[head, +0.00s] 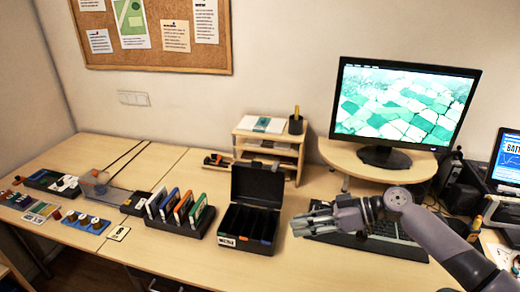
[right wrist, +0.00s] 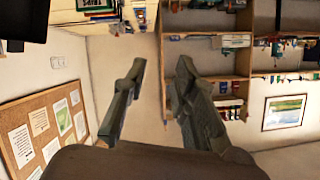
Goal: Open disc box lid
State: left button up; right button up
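The disc box is a black box with its lid (head: 257,183) standing up at the back, open. Its lower part (head: 228,241) shows dark compartments inside and a white label on the front. My right gripper (head: 297,222) is just right of the box, apart from it, with its fingers pointing left. In the right wrist view its two fingers (right wrist: 161,65) are spread with nothing between them. My left gripper is in neither view.
A black rack (head: 170,229) with several coloured cases stands left of the box. A wooden shelf unit (head: 270,144) stands behind it. A keyboard (head: 385,245) and a monitor (head: 405,105) are to the right. Bare table shows in front of the keyboard.

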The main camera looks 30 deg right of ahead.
aim_at(255, 183)
jog(key=i+l, duration=0.4)
jog(key=l, duration=0.15)
jog(key=i+l, duration=0.45)
jog(key=l, duration=0.1)
